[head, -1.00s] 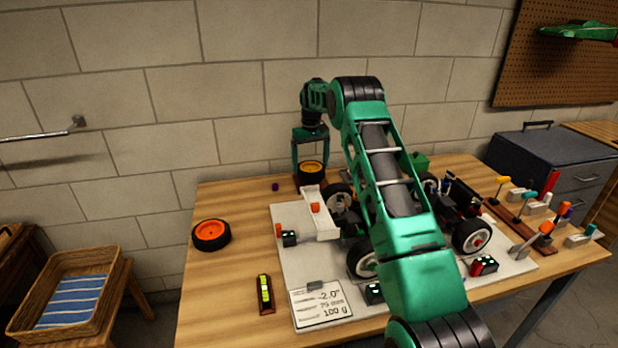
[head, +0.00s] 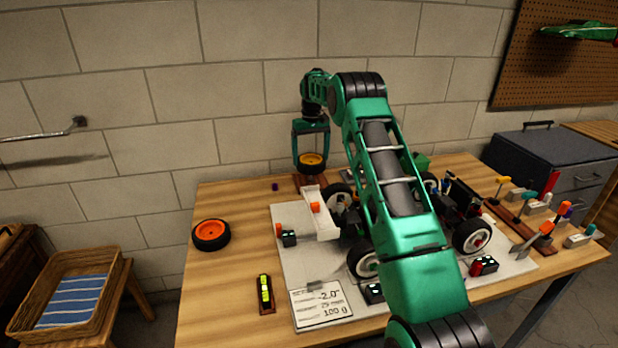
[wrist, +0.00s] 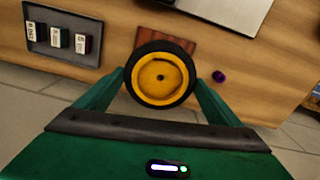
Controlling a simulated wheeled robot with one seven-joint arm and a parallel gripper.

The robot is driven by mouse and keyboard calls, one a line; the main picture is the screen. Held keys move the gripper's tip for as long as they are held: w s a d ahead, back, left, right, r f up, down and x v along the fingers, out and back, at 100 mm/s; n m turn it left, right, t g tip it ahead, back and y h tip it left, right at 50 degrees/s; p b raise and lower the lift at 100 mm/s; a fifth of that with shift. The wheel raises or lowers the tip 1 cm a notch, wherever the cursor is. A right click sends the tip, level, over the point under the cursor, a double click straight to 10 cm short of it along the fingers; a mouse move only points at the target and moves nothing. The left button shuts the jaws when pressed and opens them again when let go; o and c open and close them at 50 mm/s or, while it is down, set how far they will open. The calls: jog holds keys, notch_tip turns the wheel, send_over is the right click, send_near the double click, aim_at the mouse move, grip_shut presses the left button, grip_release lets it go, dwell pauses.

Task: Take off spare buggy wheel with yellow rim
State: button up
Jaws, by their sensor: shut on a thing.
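The spare buggy wheel with the yellow rim (head: 311,161) is a black tyre around a yellow hub. My gripper (head: 311,162) is shut on it, one finger on each side of the tyre. In the wrist view the wheel (wrist: 160,77) sits face-on between the green fingers, its rim and centre hole showing. A reddish-brown wooden block or stand (head: 310,184) lies below the wheel; it also shows behind the wheel in the wrist view (wrist: 168,40). The wheel appears raised above it in the head view.
A wheel with an orange rim (head: 211,234) lies at the table's left edge. The buggy with white-rimmed wheels (head: 472,237) stands on a pale board (head: 290,264) right of the gripper. A small purple piece (head: 275,187) lies nearby. A wicker basket (head: 66,290) stands left of the table.

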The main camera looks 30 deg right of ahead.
jog(key=shift+r, duration=2)
